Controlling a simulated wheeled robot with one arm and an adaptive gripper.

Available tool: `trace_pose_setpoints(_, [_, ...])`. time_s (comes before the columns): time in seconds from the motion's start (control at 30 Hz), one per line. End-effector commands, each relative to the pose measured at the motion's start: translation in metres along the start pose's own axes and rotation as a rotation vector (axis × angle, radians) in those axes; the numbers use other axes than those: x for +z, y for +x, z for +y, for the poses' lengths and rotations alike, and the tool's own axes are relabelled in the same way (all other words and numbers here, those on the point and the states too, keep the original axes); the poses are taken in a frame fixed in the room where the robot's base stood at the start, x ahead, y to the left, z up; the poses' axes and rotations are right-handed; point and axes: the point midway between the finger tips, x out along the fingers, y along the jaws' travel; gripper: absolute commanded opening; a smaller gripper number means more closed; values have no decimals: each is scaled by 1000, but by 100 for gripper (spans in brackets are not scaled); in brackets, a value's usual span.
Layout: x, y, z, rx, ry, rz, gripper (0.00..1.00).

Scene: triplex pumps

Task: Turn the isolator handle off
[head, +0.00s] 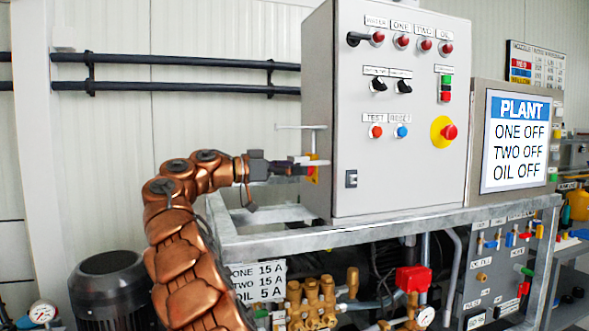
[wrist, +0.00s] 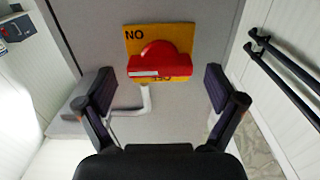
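The isolator handle (wrist: 160,66) is a red knob with a wide bar, on a yellow plate (wrist: 133,38) in the wrist view. Its bar lies level across the picture, with a pale stripe on its left part. The plate's upper left corner reads "NO", possibly an upside-down "ON"; lettering lower down is partly hidden by the handle. In the head view the isolator (head: 312,174) is on the cabinet's left side, partly hidden by my gripper (head: 303,163). In the wrist view my gripper (wrist: 158,74) is open, fingers to either side of the handle, with clear gaps and no visible contact.
The grey control cabinet (head: 395,185) stands on a metal frame (head: 375,224). A pale bracket (wrist: 145,100) shows just below the handle in the wrist view. Black pipes (head: 180,60) run along the wall. The plant screen (head: 517,140) reads ONE OFF, TWO OFF, OIL OFF.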

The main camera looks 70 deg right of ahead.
Motion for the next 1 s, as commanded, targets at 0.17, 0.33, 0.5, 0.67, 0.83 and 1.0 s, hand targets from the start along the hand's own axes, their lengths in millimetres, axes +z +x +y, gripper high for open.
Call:
trace_pose_setpoints(0.17, [0, 0, 0, 0, 0, 0, 73])
trace_pose_setpoints(0.33, [0, 0, 0, 0, 0, 0, 55])
trace_pose_setpoints(0.5, [0, 0, 0, 0, -1, 0, 38])
trace_pose_setpoints(0.67, [0, 0, 0, 0, -3, 0, 34])
trace_pose_setpoints(0.83, [-1, -1, 0, -1, -30, 0, 34])
trace_pose_setpoints(1.0, [-2, 0, -1, 0, -98, 0, 34])
